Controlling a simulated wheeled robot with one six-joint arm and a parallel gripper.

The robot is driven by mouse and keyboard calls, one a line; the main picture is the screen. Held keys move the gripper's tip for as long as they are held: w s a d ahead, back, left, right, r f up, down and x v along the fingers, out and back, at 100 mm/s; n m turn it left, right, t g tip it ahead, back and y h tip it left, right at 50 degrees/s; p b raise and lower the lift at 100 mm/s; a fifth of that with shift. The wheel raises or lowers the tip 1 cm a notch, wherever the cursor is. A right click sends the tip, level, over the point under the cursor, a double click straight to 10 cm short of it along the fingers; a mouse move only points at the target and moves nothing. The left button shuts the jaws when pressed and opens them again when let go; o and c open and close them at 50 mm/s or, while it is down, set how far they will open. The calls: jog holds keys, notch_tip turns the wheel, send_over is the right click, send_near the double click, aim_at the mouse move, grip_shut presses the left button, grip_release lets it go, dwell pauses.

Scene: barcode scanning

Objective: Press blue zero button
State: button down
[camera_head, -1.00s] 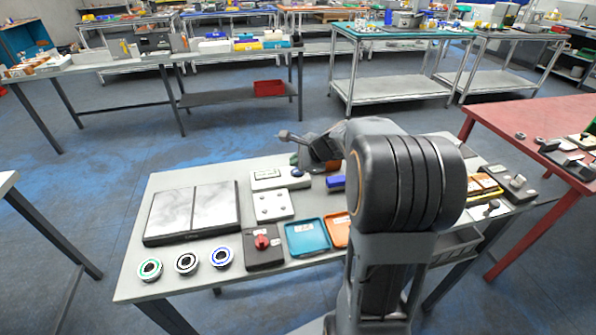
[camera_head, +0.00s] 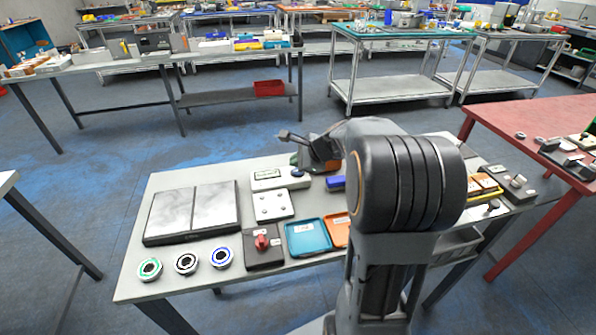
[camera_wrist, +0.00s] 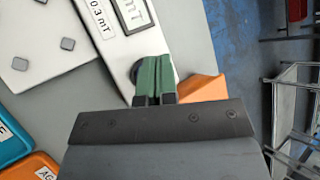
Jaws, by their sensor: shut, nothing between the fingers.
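The grey meter box (camera_head: 268,180) lies on the near table with a display at its left. Its round blue zero button (camera_head: 298,172) is at the right end. My gripper (camera_head: 294,160) shows as a bit of green just behind the button, mostly hidden by my arm. In the wrist view, the meter (camera_wrist: 112,40) reads "0.3 mT". My gripper's green fingers (camera_wrist: 154,62) are shut together and empty over its end. A dark round edge, likely the button (camera_wrist: 134,73), shows beside the left finger; the fingers cover the rest. Contact cannot be told.
A light plate with grey studs (camera_head: 272,206) lies in front of the meter. A red-knob box (camera_head: 264,258), a blue tray (camera_head: 308,250) and an orange tray (camera_head: 338,240) lie nearer. A dark two-panel plate (camera_head: 160,240) is at left. An orange piece (camera_wrist: 203,88) is right of the fingers.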

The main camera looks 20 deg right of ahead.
aim_at(297, 172)
jog(key=shift+f, duration=0.15)
jog(key=shift+f+b, duration=0.3)
jog(key=shift+b, duration=0.1)
jog(key=shift+f+b, duration=0.4)
jog(key=shift+f, duration=0.05)
dwell(0.8)
jog(key=shift+r, duration=0.15)
dwell(0.3)
jog(key=shift+r+p, duration=0.75)
jog(key=shift+p, duration=0.05)
notch_tip(297, 172, up, 5)
jog(key=p, duration=0.4)
dwell(0.8)
